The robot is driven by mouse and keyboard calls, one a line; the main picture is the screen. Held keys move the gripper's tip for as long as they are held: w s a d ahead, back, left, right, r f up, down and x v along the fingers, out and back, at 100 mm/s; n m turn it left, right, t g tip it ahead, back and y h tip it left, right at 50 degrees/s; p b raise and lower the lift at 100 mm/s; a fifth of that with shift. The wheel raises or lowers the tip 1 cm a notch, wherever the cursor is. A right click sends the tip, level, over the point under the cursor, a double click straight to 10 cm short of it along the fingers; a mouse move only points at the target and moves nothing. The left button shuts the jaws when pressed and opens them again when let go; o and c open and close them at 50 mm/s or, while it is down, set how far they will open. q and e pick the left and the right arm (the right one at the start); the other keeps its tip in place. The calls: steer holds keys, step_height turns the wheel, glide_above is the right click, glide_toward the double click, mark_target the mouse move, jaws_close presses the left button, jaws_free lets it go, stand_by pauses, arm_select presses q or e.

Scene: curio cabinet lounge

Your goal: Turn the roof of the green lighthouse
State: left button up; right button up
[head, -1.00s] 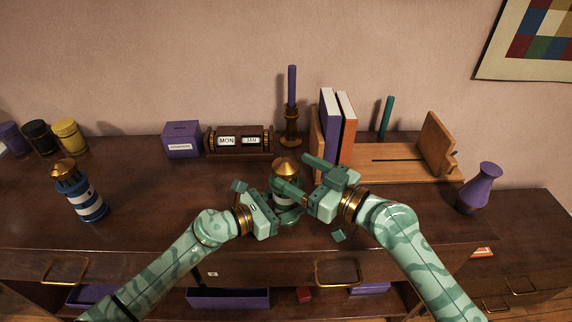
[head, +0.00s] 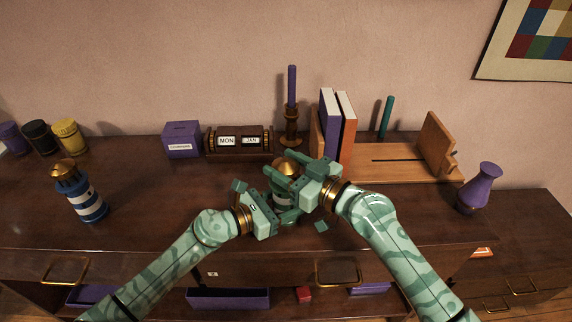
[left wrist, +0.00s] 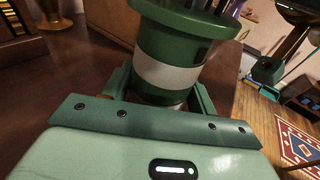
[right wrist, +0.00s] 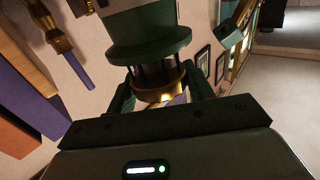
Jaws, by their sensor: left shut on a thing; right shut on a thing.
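The green lighthouse (head: 283,199) stands on the cabinet top at centre, mostly hidden by my grippers. Its brass roof (head: 286,164) shows above them. My left gripper (head: 282,210) is shut on the lighthouse body; the left wrist view shows its fingers on both sides below the white band (left wrist: 168,70). My right gripper (head: 288,177) is shut on the roof. The right wrist view shows the brass roof (right wrist: 158,90) between its fingers, beside the lantern posts and the green gallery (right wrist: 150,45).
A blue-striped lighthouse (head: 85,203) stands at left. Behind are a purple box (head: 182,139), a calendar block (head: 238,141), a candlestick (head: 291,125) and books (head: 337,127) on a wooden rack (head: 420,165). A purple vase (head: 479,188) stands at right. The cabinet top between the two lighthouses is clear.

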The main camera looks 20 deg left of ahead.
steer(key=shift+f+m+t+h, duration=0.2)
steer(key=shift+m+t+h, duration=0.3)
steer(key=shift+t, duration=0.2)
steer(key=shift+s+a+r+m+t, duration=0.1)
steer(key=shift+s+a+m+t, duration=0.1)
steer(key=shift+m+t, duration=0.3)
steer(key=shift+d+m+t+h, duration=0.1)
steer(key=shift+m+t+h, duration=0.2)
steer(key=shift+t+h, duration=0.3)
steer(key=shift+w, duration=0.1)
steer(key=o, duration=1)
steer(key=shift+d, duration=0.1)
steer(key=shift+c, duration=0.2)
steer(key=v, duration=1.2)
steer(key=shift+r, duration=0.15)
